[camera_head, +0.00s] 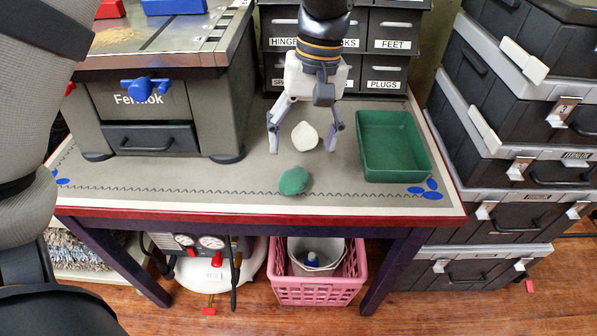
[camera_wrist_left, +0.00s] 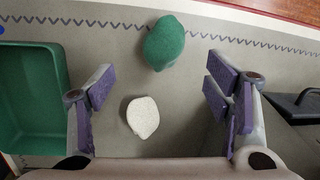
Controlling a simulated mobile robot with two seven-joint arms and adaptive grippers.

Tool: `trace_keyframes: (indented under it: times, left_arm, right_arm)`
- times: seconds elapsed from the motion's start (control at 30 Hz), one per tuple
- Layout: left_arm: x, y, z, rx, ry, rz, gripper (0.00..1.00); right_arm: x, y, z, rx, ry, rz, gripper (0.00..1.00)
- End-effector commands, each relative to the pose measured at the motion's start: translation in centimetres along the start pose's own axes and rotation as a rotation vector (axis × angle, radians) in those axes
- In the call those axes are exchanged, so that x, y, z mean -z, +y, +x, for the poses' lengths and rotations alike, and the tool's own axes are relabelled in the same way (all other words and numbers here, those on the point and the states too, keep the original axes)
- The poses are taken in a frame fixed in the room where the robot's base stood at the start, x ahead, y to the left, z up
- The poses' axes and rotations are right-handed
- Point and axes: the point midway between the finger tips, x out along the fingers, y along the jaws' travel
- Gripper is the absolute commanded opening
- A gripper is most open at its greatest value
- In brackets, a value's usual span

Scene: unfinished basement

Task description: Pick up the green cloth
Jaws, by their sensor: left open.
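The green cloth (camera_head: 294,181) lies crumpled on the grey mat near the table's front edge. It also shows at the top of the left wrist view (camera_wrist_left: 165,42). My left gripper (camera_head: 302,146) is open and points down at the table, behind the green cloth. A crumpled white cloth (camera_head: 305,136) lies between its spread fingers in the head view. In the left wrist view the white cloth (camera_wrist_left: 143,117) is nearer the gripper base, and the green cloth lies beyond the fingertips (camera_wrist_left: 160,82). Nothing is held. My right gripper is not in view.
A green tray (camera_head: 429,174) stands just right of the gripper. A grey machine with a drawer (camera_head: 150,138) stands at left. Labelled drawers (camera_head: 392,45) line the back. Stacked black cases (camera_head: 495,170) flank the table. The mat (camera_head: 215,182) left of the green cloth is clear.

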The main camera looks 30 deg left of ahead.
Motion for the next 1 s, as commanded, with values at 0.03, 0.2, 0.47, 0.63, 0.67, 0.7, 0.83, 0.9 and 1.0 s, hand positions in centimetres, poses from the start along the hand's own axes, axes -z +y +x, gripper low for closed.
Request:
trace_keyframes:
  times: [0.03, 0.2, 0.47, 0.63, 0.67, 0.7, 0.83, 0.9, 1.0]
  left_arm:
    - [-0.1, 0.0, 1.2, 0.003, -0.005, 0.000, 0.72]
    - [-0.1, -0.1, 3.3, 0.002, -0.002, 0.002, 0.72]
    - [-0.4, -0.6, 7.7, 0.001, -0.001, 0.002, 0.72]
    - [-0.4, -0.6, 7.9, -0.001, 0.003, 0.003, 0.72]
    - [-0.4, -0.6, 7.9, -0.001, 0.003, 0.003, 0.72]
    - [-0.4, -0.6, 7.8, -0.001, 0.003, 0.003, 0.72]
    - [-0.4, -0.6, 7.8, -0.001, 0.002, 0.003, 0.42]
    - [-0.4, -0.6, 7.8, -0.001, 0.002, 0.003, 0.29]
    - [-0.4, -0.6, 7.8, -0.001, 0.002, 0.003, 0.29]
  right_arm:
    - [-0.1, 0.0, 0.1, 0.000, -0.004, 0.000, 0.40]
    - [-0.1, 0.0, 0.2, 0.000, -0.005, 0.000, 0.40]
    - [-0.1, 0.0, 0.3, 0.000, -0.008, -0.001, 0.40]
    - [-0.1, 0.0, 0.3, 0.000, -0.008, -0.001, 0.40]
    - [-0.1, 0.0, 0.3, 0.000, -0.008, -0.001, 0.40]
    - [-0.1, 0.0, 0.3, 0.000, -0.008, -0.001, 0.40]
    - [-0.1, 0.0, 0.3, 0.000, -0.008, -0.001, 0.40]
    - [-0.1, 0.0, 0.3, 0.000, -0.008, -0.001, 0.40]
    - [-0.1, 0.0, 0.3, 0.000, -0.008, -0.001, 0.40]
